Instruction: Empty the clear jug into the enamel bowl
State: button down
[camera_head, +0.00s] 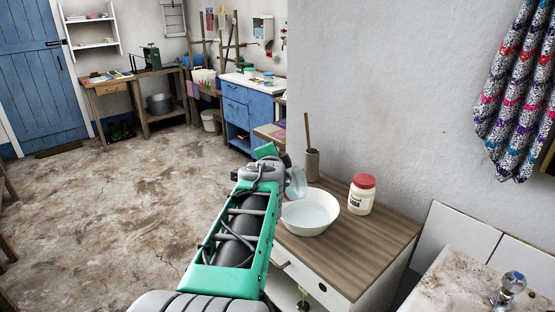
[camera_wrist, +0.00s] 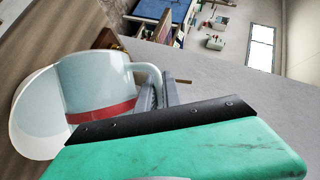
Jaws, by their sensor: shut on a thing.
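The clear jug (camera_head: 297,184) hangs tilted from my gripper (camera_head: 279,163), at the rear left edge of the enamel bowl (camera_head: 308,229). In the wrist view, my gripper (camera_wrist: 160,92) is shut on the handle of the jug (camera_wrist: 95,80). The jug overlaps the white bowl (camera_wrist: 30,120) there. A red band crosses the jug's lower part; I cannot tell whether it is on the jug or seen through it. The bowl stands upright on the wooden top and looks pale blue inside. How much liquid is in either is unclear.
A jar with a red lid (camera_head: 362,194) stands just right of the bowl. A brown holder with a stick (camera_head: 312,164) stands behind it, near the wall. The wooden cabinet top (camera_head: 350,250) is bare in front. A stone trough with a tap (camera_head: 508,290) is at right.

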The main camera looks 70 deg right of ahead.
jog(key=shift+s+b, duration=0.25)
jog(key=shift+b, duration=0.2)
jog(key=shift+s+f, duration=0.1)
jog(key=shift+s+m+t+b, duration=0.2)
jog(key=shift+m+t+b, duration=0.1)
jog(key=shift+m+b, duration=0.1)
jog(key=shift+s, duration=0.15)
dwell(0.7)
jog(key=shift+s+b, duration=0.25)
jog(key=shift+b, duration=0.3)
jog(key=shift+r, duration=0.2)
